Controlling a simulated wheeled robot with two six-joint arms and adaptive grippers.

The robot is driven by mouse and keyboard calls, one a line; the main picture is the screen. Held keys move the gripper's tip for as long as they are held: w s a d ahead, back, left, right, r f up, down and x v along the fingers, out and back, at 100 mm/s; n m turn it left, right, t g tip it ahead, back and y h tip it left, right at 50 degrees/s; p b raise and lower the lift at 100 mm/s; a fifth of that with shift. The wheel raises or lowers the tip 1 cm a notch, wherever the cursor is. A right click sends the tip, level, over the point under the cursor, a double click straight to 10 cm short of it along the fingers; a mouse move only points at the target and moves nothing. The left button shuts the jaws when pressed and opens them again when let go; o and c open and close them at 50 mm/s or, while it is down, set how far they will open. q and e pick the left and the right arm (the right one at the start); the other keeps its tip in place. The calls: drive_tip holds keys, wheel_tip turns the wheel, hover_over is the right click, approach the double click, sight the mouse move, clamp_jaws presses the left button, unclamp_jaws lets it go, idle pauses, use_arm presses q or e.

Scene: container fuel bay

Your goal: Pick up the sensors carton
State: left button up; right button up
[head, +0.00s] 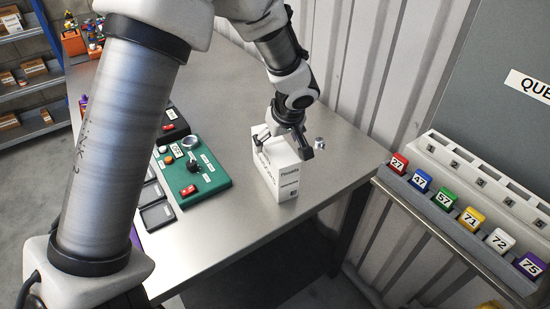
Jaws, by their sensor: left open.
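A white carton (286,184) with dark printing stands upright on the metal table near its right end. I take it to be the sensors carton, but the print is too small to read surely. My left gripper (287,143) is at the carton's top, pointing down, with its fingers spread apart. One finger is near the top's left side and the other near its right side. I cannot tell whether they touch the carton. My right gripper is not in view.
A green control panel (208,184) with a red switch lies left of the carton, beside dark trays (157,215). A small metal piece (319,143) is behind the carton. Numbered coloured blocks (471,218) line a rack at right. A corrugated wall (345,70) stands behind. The table's front is clear.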

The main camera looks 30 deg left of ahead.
use_arm(q)
drive_tip(key=shift+s+a+f, duration=0.45)
drive_tip(key=shift+s+f, duration=0.05)
drive_tip(key=shift+f, duration=0.2)
drive_tip(key=w+f, duration=0.1)
drive_tip(key=w+a+f, duration=0.1)
drive_tip(key=f, duration=0.1)
drive_tip(key=shift+w+f, duration=0.15)
drive_tip(key=shift+f, duration=0.1)
drive_tip(key=shift+s+d+r, duration=0.1)
drive_tip(key=shift+s+r, duration=0.25)
drive_tip(key=shift+s, duration=0.05)
drive_tip(key=shift+w+f, duration=0.3)
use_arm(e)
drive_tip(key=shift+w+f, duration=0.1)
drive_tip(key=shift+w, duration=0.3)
use_arm(q)
drive_tip(key=shift+s+r, duration=0.1)
drive_tip(key=shift+s, duration=0.1)
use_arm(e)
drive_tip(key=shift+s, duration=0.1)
use_arm(q)
drive_tip(key=shift+w+b, duration=0.1)
drive_tip(key=shift+b, duration=0.4)
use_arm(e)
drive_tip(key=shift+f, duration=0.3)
use_arm(q)
clamp_jaws()
